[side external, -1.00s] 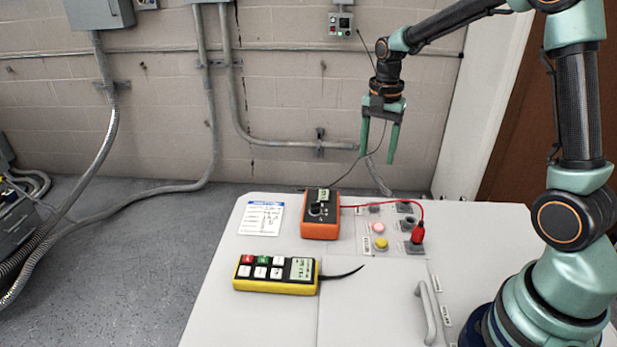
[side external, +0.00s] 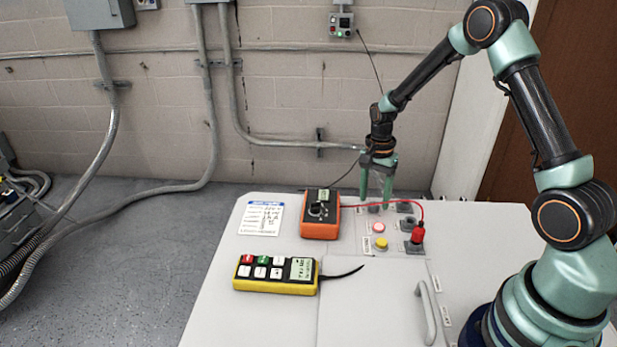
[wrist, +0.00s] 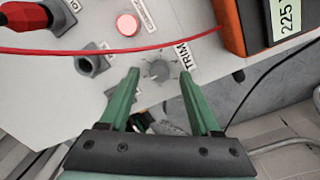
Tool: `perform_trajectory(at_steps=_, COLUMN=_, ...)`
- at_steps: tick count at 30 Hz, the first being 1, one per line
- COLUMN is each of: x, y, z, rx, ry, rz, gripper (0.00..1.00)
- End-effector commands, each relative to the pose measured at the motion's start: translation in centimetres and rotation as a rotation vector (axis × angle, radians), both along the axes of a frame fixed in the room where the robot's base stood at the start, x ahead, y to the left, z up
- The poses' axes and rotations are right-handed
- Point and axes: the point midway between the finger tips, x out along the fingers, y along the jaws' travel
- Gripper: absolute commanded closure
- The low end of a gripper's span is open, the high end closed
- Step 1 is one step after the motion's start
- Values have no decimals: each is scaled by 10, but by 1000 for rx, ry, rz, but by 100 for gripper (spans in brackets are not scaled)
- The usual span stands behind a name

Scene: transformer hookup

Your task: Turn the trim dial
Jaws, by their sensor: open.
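The trim dial (wrist: 158,71) is a small grey knob with tick marks around it and a TRIM label beside it in the wrist view. My gripper (wrist: 159,76) is open, with its two green fingers apart on either side of the dial in that view. In the side view my gripper (side external: 376,203) points down over the far part of the panel, and the dial (side external: 374,209) is mostly hidden between and behind the fingers. I cannot tell whether the fingertips reach down beside the knob. Nothing is held.
An orange meter (side external: 320,229) stands left of the dial. A red lead (wrist: 110,50) runs from it past the dial to a red plug (side external: 418,234). A pink lit button (side external: 378,227), a yellow button (side external: 381,243) and grey sockets are close by. A yellow keypad (side external: 276,274) lies nearer the front.

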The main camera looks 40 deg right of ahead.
Motion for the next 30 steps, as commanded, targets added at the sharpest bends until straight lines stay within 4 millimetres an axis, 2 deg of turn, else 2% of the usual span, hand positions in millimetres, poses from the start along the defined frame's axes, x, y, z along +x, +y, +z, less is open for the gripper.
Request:
perform_trajectory(at_steps=4, x=-1, y=0, z=-11, rx=0, ry=0, rz=0, gripper=36)
perform_trajectory(at_steps=14, x=0, y=0, z=-14, rx=-1, ry=-1, rz=0, gripper=36)
perform_trajectory(at_steps=15, x=0, y=0, z=-14, rx=-1, ry=-1, rz=0, gripper=52)
perform_trajectory(at_steps=19, x=0, y=0, z=-13, rx=-1, ry=-1, rz=1, gripper=100)
perform_trajectory(at_steps=30, x=0, y=0, z=-13, rx=0, ry=-4, rz=39, gripper=100)
